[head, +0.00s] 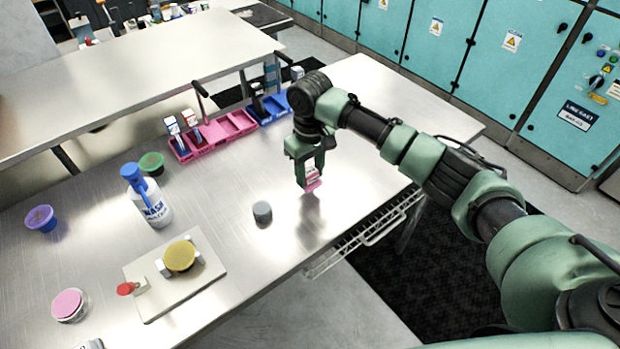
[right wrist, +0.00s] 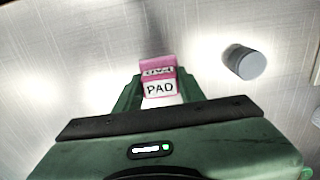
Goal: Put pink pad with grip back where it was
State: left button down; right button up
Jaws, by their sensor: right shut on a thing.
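My right gripper (head: 312,175) is shut on the pink pad with grip (head: 313,179) and holds it over the right part of the steel table, with a dark shadow or reflection on the surface below it. In the right wrist view the pad (right wrist: 158,74) sits between the fingers; it is pink with a white label reading "PAD". A pink rack (head: 213,135) stands at the back of the table. Two white-topped pieces stand in its left part, and its right part shows empty places. My left gripper is not in view.
A grey cylinder (head: 262,212) stands left of the gripper. A blue rack (head: 270,109) adjoins the pink one. A wash bottle (head: 146,196), a green-lidded pot (head: 152,163) and a board (head: 210,270) with a yellow disc are further left. Bare table lies between gripper and racks.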

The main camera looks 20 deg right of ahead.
aim_at(310, 182)
notch_tip(310, 182, down, 3)
jog(key=shift+f, duration=0.15)
jog(key=shift+f, duration=0.1)
jog(key=o, duration=1.2)
notch_tip(310, 182, up, 12)
jog(key=b, duration=0.2)
jog(key=shift+b, duration=0.4)
